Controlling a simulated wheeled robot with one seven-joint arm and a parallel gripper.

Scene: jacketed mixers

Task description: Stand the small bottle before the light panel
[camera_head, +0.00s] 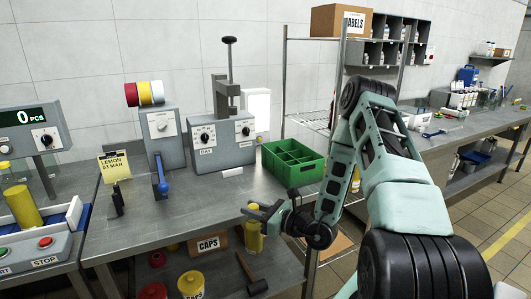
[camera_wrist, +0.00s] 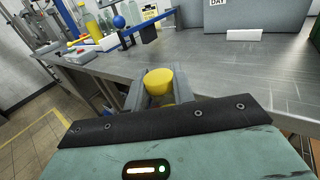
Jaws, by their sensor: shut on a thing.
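The small bottle is yellow with a yellow cap and shows below my gripper (camera_head: 257,212) in the head view (camera_head: 254,238). In the wrist view its cap (camera_wrist: 159,80) sits between the two fingers. My gripper is shut on the bottle, which looks roughly upright at the bench's front edge. Part of the bottle is hidden by the fingers. A plain white upright panel (camera_head: 257,104), which looks like the light panel, stands at the back of the bench, partly behind the grey machine with dials (camera_head: 222,136).
A green divided crate (camera_head: 292,161) stands right of the grey machine, near the wire rack (camera_head: 315,88). A small white block (camera_head: 232,171) lies before the machine. A blue-handled lever (camera_head: 160,180) stands farther left. The bench top (camera_head: 195,207) is clear in front.

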